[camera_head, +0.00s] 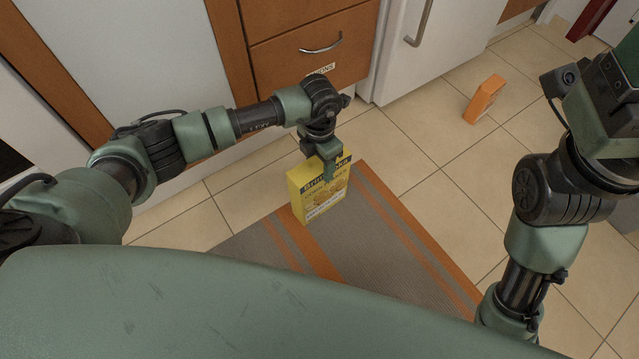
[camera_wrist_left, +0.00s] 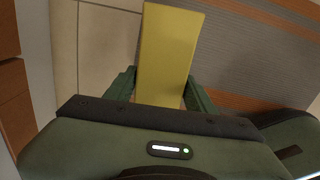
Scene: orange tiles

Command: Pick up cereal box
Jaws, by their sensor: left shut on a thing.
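A yellow cereal box (camera_head: 318,192) with a dark title band is upright in the head view, at the far left edge of the striped mat. My left gripper (camera_head: 330,168) comes down on its top and is shut on it. In the left wrist view the yellow box (camera_wrist_left: 168,50) sits between the two green fingers (camera_wrist_left: 160,92). I cannot tell whether its bottom touches the floor. My right arm shows at the right of the head view; the wrist is at the upper right, and its fingers are not visible.
A grey mat (camera_head: 385,255) with orange stripes lies on beige tiles. Wooden drawers (camera_head: 310,50) and a white appliance (camera_head: 425,45) line the back. Tiles between mat and orange box are clear.

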